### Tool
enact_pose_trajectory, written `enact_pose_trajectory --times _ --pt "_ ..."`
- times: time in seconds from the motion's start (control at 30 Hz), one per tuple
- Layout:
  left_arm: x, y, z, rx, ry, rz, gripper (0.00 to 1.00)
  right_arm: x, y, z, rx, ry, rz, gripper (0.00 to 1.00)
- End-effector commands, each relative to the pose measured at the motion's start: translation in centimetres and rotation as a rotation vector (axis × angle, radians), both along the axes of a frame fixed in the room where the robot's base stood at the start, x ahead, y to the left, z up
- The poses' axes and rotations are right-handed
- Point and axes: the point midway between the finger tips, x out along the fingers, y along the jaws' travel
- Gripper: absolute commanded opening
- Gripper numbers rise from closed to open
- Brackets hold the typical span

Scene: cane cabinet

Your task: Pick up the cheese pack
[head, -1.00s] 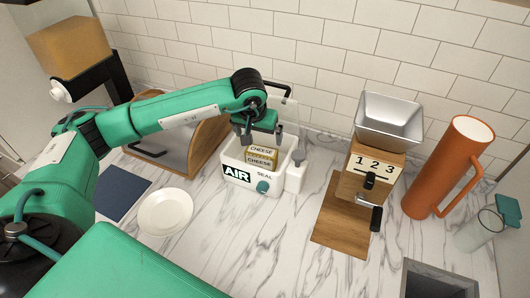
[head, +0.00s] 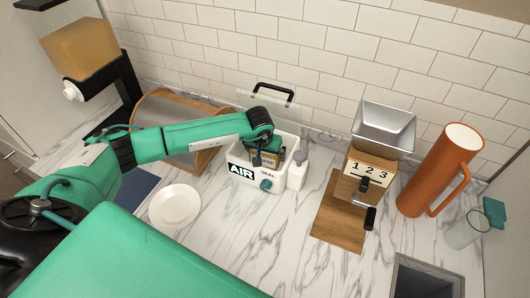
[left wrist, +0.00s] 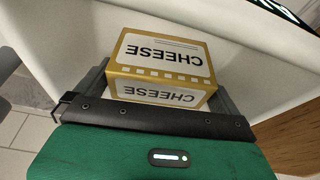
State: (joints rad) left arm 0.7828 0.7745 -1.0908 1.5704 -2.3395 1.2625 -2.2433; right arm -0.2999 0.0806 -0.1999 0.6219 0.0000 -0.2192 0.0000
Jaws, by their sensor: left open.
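The cheese pack (left wrist: 160,70) is a yellow-brown and white block with CHEESE printed on two faces. It is inside the white AIR SEAL container (head: 285,177), whose clear lid stands open at the back. In the head view my gripper and arm mostly cover the pack. My left gripper (head: 266,160) reaches down into the container at the pack. In the left wrist view the pack sits just beyond the dark gripper edge, between the jaws. The jaws are open; whether they touch the pack cannot be told. My right gripper is not in view.
A wooden bread box (head: 178,108) stands left of the container, with a white plate (head: 175,206) in front. A wooden grinder with a metal hopper (head: 384,127) and an orange pitcher (head: 438,172) stand to the right. The counter between plate and grinder is clear.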

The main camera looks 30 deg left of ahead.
Motion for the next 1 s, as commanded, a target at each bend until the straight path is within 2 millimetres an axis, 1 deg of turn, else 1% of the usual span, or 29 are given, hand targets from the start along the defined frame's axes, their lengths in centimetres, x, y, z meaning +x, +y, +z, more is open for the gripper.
enact_pose_trajectory --times 0.1,0.3,0.37,0.4,0.47,0.5,0.8,1.0 --pt "0.1 0.0 -0.4 -0.001 -0.001 0.0 1.0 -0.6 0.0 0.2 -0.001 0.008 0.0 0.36" --pt "0.1 0.0 -0.5 0.0 -0.001 0.0 1.0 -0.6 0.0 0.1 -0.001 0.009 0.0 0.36" --pt "0.1 0.0 -0.5 0.0 -0.001 0.0 0.88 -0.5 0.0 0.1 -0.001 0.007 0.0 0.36" --pt "0.1 0.0 -0.5 0.0 -0.001 0.0 0.8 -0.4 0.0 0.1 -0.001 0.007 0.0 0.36" --pt "0.1 0.0 -0.5 -0.001 -0.001 0.0 0.69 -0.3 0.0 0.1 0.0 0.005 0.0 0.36" --pt "0.1 0.0 -0.5 -0.001 -0.001 0.0 0.61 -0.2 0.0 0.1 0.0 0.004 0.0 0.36" --pt "0.2 0.0 -0.3 0.0 -0.003 0.0 0.61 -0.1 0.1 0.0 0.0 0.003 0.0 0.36" --pt "0.3 0.1 0.2 0.002 -0.004 0.0 0.61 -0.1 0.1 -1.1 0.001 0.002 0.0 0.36"
